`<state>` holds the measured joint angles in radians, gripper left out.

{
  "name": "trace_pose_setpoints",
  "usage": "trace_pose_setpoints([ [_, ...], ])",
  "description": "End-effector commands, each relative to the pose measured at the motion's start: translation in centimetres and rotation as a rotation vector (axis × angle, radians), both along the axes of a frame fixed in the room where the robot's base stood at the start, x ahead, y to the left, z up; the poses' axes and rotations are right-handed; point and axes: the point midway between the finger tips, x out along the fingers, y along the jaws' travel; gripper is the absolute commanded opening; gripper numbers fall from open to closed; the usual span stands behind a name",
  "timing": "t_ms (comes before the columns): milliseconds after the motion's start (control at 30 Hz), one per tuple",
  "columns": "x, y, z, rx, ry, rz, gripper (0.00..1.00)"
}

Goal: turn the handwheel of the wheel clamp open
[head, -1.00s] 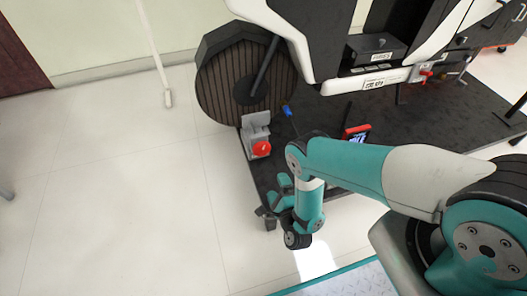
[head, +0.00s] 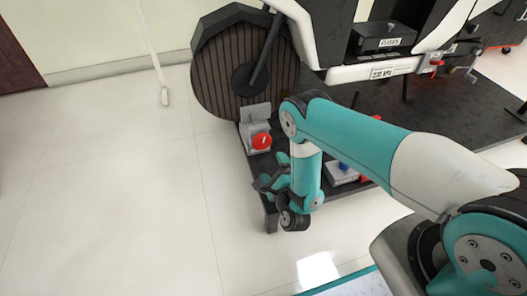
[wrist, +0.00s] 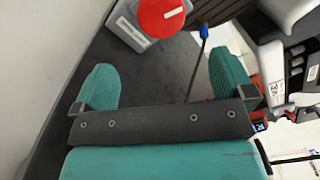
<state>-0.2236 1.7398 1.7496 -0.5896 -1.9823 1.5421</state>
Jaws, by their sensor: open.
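The wheel clamp (head: 256,117) is a grey bracket at the front edge of the dark platform, against the large ribbed wheel (head: 212,75). Its red handwheel (head: 261,141) faces me and carries a pale mark. In the wrist view the handwheel (wrist: 160,15) is at the top, partly cut off by the frame edge, on the grey clamp body (wrist: 128,30). My gripper (wrist: 165,78) is open, with nothing between its teal fingers, and apart from the handwheel. In the head view my gripper (head: 268,178) hangs just below the clamp, over the platform edge.
A blue-handled tool (wrist: 204,32) stands beyond the right finger in the wrist view. A grey block with blue and red parts (head: 341,172) is partly behind my arm on the platform (head: 440,110). White bodywork (head: 375,69) overhangs the platform.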

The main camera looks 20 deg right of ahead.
Motion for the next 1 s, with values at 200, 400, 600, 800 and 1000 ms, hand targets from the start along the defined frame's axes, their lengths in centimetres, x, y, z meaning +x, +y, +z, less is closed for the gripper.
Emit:
trace_pose_setpoints([
  [200, 0.5, -0.1, -0.6, 0.0, -0.001, 0.0, 1.0],
  [400, 5.1, -0.2, -0.3, 0.002, -0.005, -0.003, 1.0],
  [600, 9.6, -0.3, -0.4, 0.003, -0.006, -0.001, 1.0],
  [800, 10.9, -0.1, -0.5, 0.002, 0.004, -0.006, 1.0],
  [1000, 11.8, -0.1, -0.1, 0.001, 0.0, -0.001, 1.0],
])
